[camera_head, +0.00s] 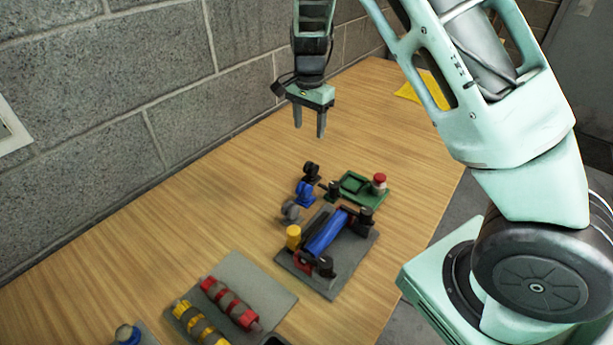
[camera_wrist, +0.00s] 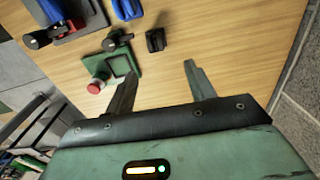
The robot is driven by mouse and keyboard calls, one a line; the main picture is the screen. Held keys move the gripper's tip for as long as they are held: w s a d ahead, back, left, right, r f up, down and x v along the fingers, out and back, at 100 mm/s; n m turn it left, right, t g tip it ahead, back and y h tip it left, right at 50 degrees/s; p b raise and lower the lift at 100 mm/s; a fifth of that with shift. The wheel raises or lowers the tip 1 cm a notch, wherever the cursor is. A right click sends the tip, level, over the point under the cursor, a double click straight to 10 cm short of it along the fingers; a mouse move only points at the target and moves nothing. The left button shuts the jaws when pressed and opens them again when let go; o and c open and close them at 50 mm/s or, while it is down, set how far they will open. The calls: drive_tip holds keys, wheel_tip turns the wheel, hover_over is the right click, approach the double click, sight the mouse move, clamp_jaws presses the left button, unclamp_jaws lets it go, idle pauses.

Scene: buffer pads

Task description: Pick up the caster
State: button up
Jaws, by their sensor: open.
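Several small caster-like parts stand in a loose row on the wooden table: a black caster (camera_head: 311,171), a blue caster (camera_head: 305,194) and a grey caster (camera_head: 291,212). The black caster also shows in the wrist view (camera_wrist: 156,40), beyond the fingertips, with the blue caster (camera_wrist: 127,9) at the top edge. My gripper (camera_head: 309,123) is open and empty, pointing down above the table, beyond the row and nearer the wall. In the wrist view its fingers (camera_wrist: 160,78) are spread apart, touching nothing.
A green tray (camera_head: 349,199) with a red-topped button (camera_head: 379,180) lies right of the casters. A grey plate (camera_head: 342,283) bears a blue roller (camera_head: 327,233). A grey pad (camera_head: 272,276) with red and yellow rollers lies nearer. A block wall (camera_head: 110,120) borders the table. The far table is mostly clear.

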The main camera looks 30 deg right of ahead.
sight(312, 163)
wheel_tip(312, 163, down, 10)
drive_tip(key=shift+f+p, duration=0.1)
drive_tip(key=shift+p, duration=0.3)
drive_tip(key=shift+s+d+f+p, duration=0.1)
drive_tip(key=shift+s+f+p, duration=0.1)
drive_tip(key=shift+f, duration=0.7)
drive_tip(key=shift+s+d+f+p, duration=0.1)
drive_tip(key=shift+f+p, duration=0.05)
drive_tip(key=shift+f, duration=0.7)
drive_tip(key=shift+s+d+f+p, duration=0.1)
drive_tip(key=shift+f+p, duration=0.1)
drive_tip(key=shift+f, duration=0.7)
drive_tip(key=shift+c, duration=0.3)
drive_tip(key=c, duration=0.8)
